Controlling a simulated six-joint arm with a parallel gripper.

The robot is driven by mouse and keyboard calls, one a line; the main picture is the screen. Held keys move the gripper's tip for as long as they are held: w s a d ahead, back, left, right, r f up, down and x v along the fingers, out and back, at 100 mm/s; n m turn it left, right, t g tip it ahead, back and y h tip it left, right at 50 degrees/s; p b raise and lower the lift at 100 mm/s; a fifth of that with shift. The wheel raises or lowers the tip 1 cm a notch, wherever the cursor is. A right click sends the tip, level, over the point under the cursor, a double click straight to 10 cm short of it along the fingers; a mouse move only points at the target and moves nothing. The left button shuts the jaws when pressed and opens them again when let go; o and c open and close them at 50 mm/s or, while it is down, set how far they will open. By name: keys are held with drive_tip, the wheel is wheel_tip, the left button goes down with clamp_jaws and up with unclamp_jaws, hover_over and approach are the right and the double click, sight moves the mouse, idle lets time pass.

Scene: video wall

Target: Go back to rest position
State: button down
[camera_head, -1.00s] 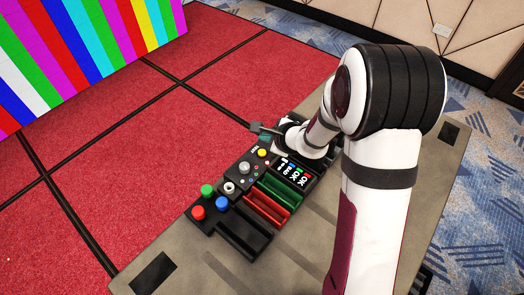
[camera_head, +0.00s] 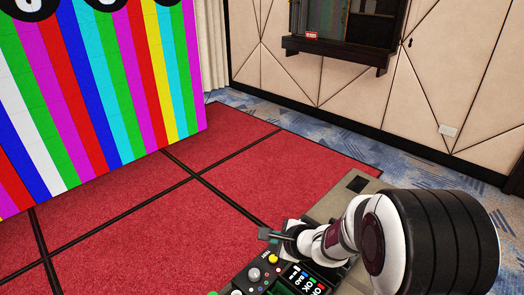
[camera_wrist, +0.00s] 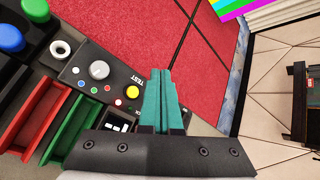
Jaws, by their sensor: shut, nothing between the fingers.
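My gripper (camera_wrist: 162,100) shows in the wrist view with its two teal fingers together and nothing between them. It is over the control panel (camera_wrist: 113,77), beside the yellow button (camera_wrist: 133,92) and the TEST label. In the head view my gripper (camera_head: 268,235) is small and partly hidden by my arm, above the far end of the panel. The panel's grey knob (camera_head: 254,274) and yellow button (camera_head: 273,258) show near the bottom edge.
In the wrist view, blue (camera_wrist: 10,38) and green (camera_wrist: 36,9) buttons and red (camera_wrist: 35,122) and green (camera_wrist: 70,132) trays lie left of my gripper. The striped video wall (camera_head: 95,95) stands at the left in the head view. Open red carpet (camera_head: 180,220) lies between.

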drive_tip(key=s+a+r+n+g+y, duration=0.3)
drive_tip(key=s+a+r+n, duration=0.5)
drive_tip(key=s, duration=0.3)
drive_tip(key=s+d+n+g+h, duration=0.2)
drive_tip(key=s+d, duration=0.3)
drive_tip(key=s, duration=0.6)
drive_tip(key=s+d+n+g+h, duration=0.3)
drive_tip(key=s+d, duration=0.3)
drive_tip(key=s, duration=0.4)
drive_tip(key=shift+s+f+n+h, duration=0.4)
drive_tip(key=shift+n+h, duration=0.3)
